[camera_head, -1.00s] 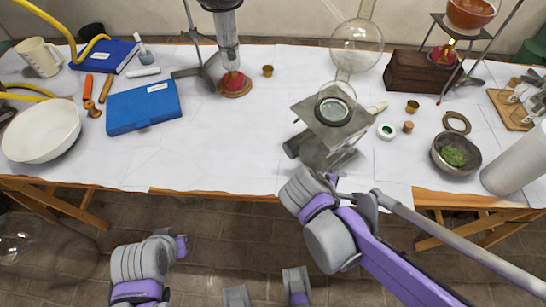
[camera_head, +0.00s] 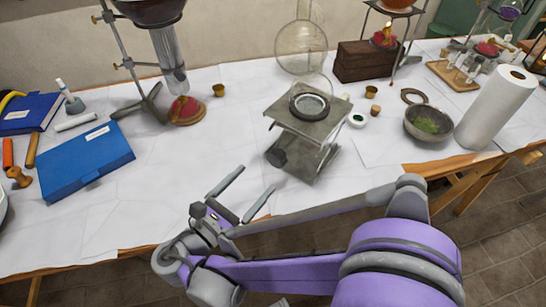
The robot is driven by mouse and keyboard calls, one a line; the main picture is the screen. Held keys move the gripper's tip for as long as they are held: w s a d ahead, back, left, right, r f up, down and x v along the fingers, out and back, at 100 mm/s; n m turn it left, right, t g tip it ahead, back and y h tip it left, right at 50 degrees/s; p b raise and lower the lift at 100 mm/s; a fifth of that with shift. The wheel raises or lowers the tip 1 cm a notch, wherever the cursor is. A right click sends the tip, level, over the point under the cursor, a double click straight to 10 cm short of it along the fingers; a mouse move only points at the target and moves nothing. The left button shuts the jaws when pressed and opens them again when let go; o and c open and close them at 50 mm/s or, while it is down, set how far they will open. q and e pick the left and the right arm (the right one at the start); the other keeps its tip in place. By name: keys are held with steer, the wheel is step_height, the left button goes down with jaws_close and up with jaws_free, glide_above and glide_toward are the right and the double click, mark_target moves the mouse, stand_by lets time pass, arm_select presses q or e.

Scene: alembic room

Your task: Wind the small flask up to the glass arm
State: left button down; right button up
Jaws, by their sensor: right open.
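The small flask (camera_head: 315,84) is clear round glass. It sits in a dark ring on the top plate of a grey lab jack (camera_head: 312,122). A larger clear glass vessel (camera_head: 300,42) stands behind and above it. Their outlines overlap, so I cannot tell the gap between the flask and the glass arm. The jack's dark knob (camera_head: 277,157) faces front left. My right gripper (camera_head: 258,178) is open and empty, left of and nearer than the knob, its fingers pointing towards the jack and clear of it. My left gripper is not in view.
A stand with a burner (camera_head: 187,108) is at the back left. A blue book (camera_head: 87,160) lies at the left. A wooden block (camera_head: 365,62), a bowl of green matter (camera_head: 428,124) and a paper roll (camera_head: 495,108) are on the right. Cloth left of the jack is clear.

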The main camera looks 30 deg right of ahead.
mark_target(274, 162)
steer(key=x, duration=1)
steer(key=shift+s+d+b, duration=0.15)
steer(key=shift+b, duration=0.25)
steer(key=c, duration=1.4)
